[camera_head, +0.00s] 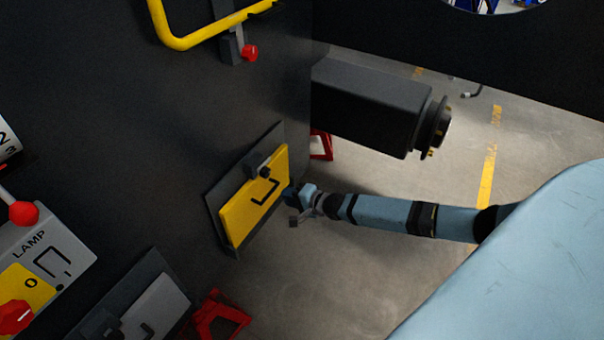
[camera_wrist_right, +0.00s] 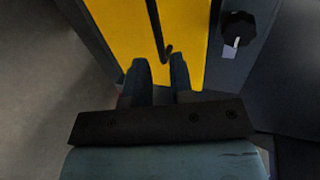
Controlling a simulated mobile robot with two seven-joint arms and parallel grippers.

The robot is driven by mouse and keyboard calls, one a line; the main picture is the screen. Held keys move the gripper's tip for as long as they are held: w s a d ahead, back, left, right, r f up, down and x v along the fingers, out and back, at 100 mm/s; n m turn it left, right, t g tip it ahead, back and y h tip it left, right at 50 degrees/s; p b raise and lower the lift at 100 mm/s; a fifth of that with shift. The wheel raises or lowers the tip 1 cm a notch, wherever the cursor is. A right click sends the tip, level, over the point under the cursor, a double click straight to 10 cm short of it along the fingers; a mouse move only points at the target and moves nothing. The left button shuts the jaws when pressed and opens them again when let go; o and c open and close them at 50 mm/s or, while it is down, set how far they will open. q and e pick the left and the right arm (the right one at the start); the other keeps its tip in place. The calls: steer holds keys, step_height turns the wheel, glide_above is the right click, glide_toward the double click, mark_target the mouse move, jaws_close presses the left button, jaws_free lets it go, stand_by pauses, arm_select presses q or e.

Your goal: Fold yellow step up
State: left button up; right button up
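The yellow step (camera_head: 240,205) is a flat panel with a dark bent handle mark, set against a dark backing plate (camera_head: 213,200) on the black chassis wall. It looks nearly upright, close along the plate. A black knob or latch (camera_head: 258,170) sits by its upper edge. My right gripper (camera_head: 294,194) is at the step's right edge. In the right wrist view the yellow step (camera_wrist_right: 185,25) lies in front of my right gripper's two fingers (camera_wrist_right: 158,68), which are apart. I cannot tell whether they touch it. My left gripper is not in view.
A dark box-shaped part (camera_head: 370,105) juts from the chassis above my right arm. A yellow handrail (camera_head: 185,42) is at the top. A LAMP panel (camera_head: 40,255) and a grey panel (camera_head: 160,305) are at lower left. Red stands (camera_head: 215,318) are on the floor.

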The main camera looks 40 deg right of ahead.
steer(key=v, duration=0.5)
steer(key=shift+s+r, duration=0.1)
steer(key=shift+s, duration=0.05)
stand_by(0.3)
